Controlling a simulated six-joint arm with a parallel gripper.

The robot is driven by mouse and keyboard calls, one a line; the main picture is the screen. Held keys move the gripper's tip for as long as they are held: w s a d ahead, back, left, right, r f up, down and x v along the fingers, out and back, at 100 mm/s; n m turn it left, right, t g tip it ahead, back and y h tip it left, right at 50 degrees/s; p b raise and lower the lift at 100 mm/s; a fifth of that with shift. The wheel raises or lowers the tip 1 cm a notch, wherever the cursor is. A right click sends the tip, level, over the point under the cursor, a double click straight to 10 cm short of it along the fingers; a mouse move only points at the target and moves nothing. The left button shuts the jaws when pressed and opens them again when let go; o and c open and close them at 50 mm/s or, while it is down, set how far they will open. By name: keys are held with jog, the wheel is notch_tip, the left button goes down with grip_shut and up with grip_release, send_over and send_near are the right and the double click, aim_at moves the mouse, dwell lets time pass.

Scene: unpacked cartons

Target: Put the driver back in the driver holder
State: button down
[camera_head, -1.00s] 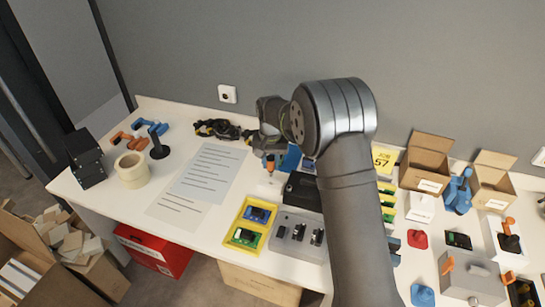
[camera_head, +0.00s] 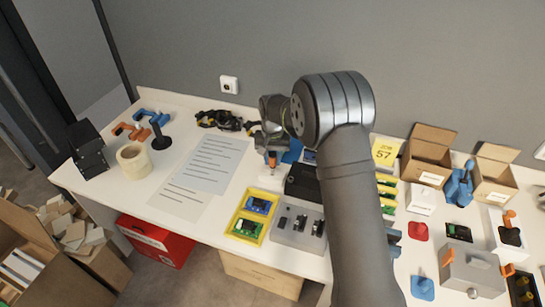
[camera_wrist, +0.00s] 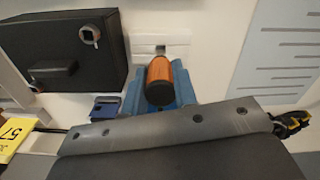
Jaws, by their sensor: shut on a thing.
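The driver has an orange handle with a black end. It shows below my wrist in the head view (camera_head: 271,159) and end-on near the middle of the wrist view (camera_wrist: 160,72). My gripper (camera_head: 271,150) is shut on the driver over the back of the table. Blue parts (camera_wrist: 134,96) flank the handle, and blue also shows right of it in the head view (camera_head: 291,151). A pale block (camera_wrist: 178,42) with a grey square spot lies beyond the handle. I cannot tell which of these is the driver holder, nor whether the driver's tip touches it; the fingertips are hidden.
A black box (camera_head: 302,184) stands close to the right of the driver. The yellow tray (camera_head: 244,214) and a grey tray (camera_head: 290,239) lie in front. My arm blocks the table's middle right.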

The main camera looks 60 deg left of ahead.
aim_at(273, 164)
jog(key=shift+f, duration=1.55)
jog(key=c, duration=1.1)
grip_release()
jog(key=shift+r, duration=0.1)
notch_tip(273, 164, up, 17)
jog(key=shift+r, duration=0.1)
notch_tip(273, 164, down, 18)
jog(key=shift+r, duration=0.35)
